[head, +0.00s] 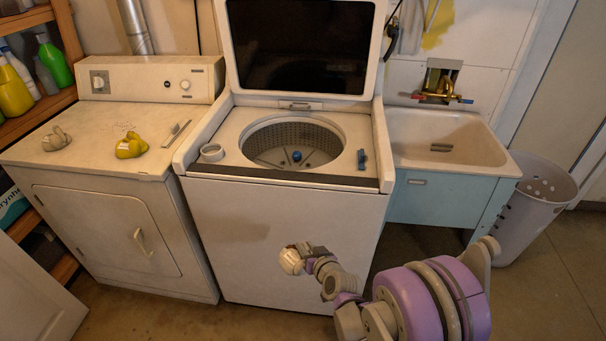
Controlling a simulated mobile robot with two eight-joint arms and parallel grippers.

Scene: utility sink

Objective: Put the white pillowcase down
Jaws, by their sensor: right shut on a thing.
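The white pillowcase (290,262) is a small crumpled off-white bundle in front of the washing machine's front panel. My right gripper (305,252) is shut on it and holds it up in the air, below the level of the washer top. The gripper's fingers are small in the picture and partly hidden by the bundle. My left gripper is not in view.
The washing machine (250,225) stands with its lid up and drum open. Left, a dryer (88,155) carries a greyish cloth (56,139) and a yellow cloth (131,146). Right are a sink (455,125) and a grey bin (535,215).

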